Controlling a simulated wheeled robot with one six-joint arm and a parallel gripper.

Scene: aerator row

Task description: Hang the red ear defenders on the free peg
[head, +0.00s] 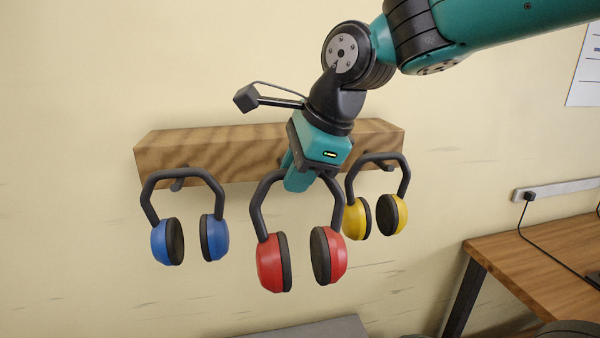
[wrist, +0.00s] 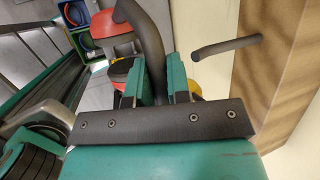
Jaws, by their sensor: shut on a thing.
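The red ear defenders (head: 271,262) hang upright from my gripper (head: 299,180), which is shut on the top of their dark headband. In the wrist view the headband (wrist: 148,40) runs down to the green fingers (wrist: 168,82), and a red cup (wrist: 112,24) shows beyond it. The wooden peg board (head: 230,150) is on the wall behind. The middle peg is mostly hidden by my gripper in the head view. In the wrist view a bare dark peg (wrist: 228,46) sticks out from the board (wrist: 270,60), with a gap between it and the headband.
Blue ear defenders (head: 213,238) hang on the left peg, and yellow ear defenders (head: 388,214) hang on the right peg, close beside the red ones. A wooden desk (head: 540,260) stands at the right. A grey surface (head: 310,328) shows below.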

